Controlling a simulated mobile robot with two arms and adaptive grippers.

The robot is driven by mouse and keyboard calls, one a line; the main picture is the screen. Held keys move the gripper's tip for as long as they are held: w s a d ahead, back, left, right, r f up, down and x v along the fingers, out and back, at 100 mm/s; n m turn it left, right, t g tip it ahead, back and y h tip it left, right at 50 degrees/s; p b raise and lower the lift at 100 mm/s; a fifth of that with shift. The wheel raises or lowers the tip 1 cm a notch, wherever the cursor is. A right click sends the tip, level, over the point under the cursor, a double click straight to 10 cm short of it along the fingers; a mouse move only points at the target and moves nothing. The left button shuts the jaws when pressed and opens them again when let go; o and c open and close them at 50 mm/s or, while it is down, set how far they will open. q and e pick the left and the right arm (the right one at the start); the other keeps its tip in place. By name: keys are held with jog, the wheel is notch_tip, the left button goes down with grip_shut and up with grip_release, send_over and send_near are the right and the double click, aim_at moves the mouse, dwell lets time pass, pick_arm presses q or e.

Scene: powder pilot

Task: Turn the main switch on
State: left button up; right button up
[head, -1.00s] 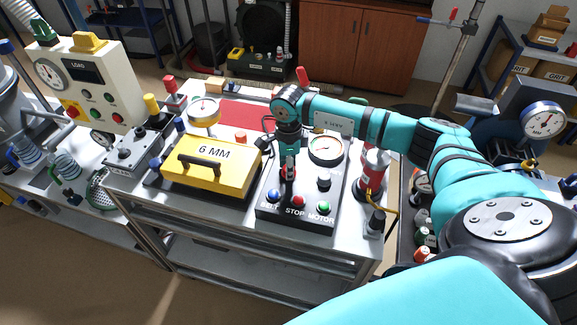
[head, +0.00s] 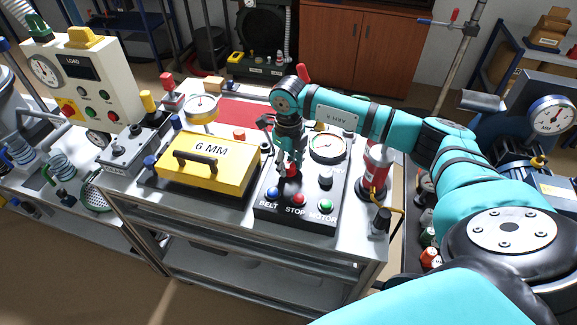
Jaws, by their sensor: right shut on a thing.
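The black control panel (head: 262,212) stands on the steel cart. It carries a blue BELT button (head: 273,193), a red STOP button (head: 299,199) and a green MOTOR button (head: 326,205) along its front. My right gripper (head: 290,167) points down at the panel behind these buttons. It is shut on a red knob (head: 291,171), which looks like the main switch. The fingers hide most of the knob, so its pointer and markings cannot be read. My left gripper is out of view.
A round gauge (head: 327,147) and a black knob (head: 326,179) sit on the panel's right side, close to my gripper. A yellow 6 MM box (head: 208,165) stands to the left. A red and grey cylinder (head: 374,176) stands to the right.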

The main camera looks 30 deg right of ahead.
aim_at(290, 164)
jog(key=shift+w+d+r+m+b, duration=0.1)
jog(key=shift+m+b, duration=0.15)
jog(key=shift+m, duration=0.7)
jog(key=shift+r+m+b, duration=0.1)
jog(key=shift+m+b, duration=0.15)
jog(key=shift+m, duration=0.7)
jog(key=o, duration=1.1)
jog(key=shift+o, duration=0.2)
jog(key=shift+f, duration=0.1)
notch_tip(290, 164, up, 12)
